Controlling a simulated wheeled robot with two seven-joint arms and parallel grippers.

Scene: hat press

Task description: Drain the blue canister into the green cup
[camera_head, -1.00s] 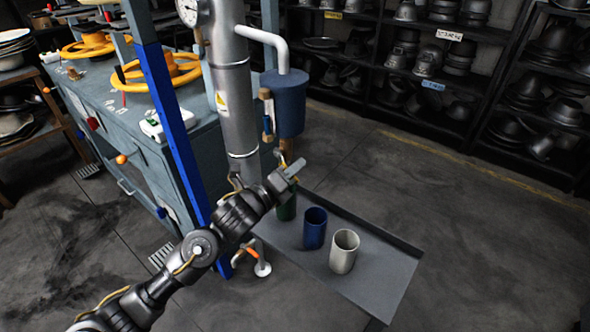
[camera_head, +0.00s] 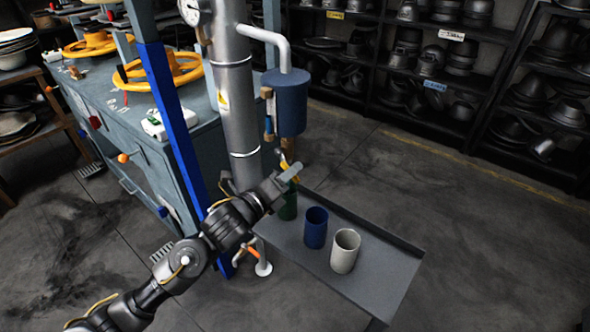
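The blue canister (camera_head: 291,104) hangs beside a vertical metal pipe, with a small tap (camera_head: 285,158) under it. The green cup (camera_head: 287,208) stands below on a grey tray table (camera_head: 385,275), its upper part largely covered by my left gripper. My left gripper (camera_head: 289,173) is between the canister's tap and the green cup. Its fingers look close together, but whether they are shut or touch the tap is unclear. The cup's inside and any liquid are hidden. My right gripper is not in view.
A blue cup (camera_head: 315,229) and a white cup (camera_head: 345,252) stand on the tray table to the right of the green one. A blue post (camera_head: 172,130) and a workbench (camera_head: 100,110) stand to the left. Shelves of hat moulds (camera_head: 430,70) line the back. Floor at the right is clear.

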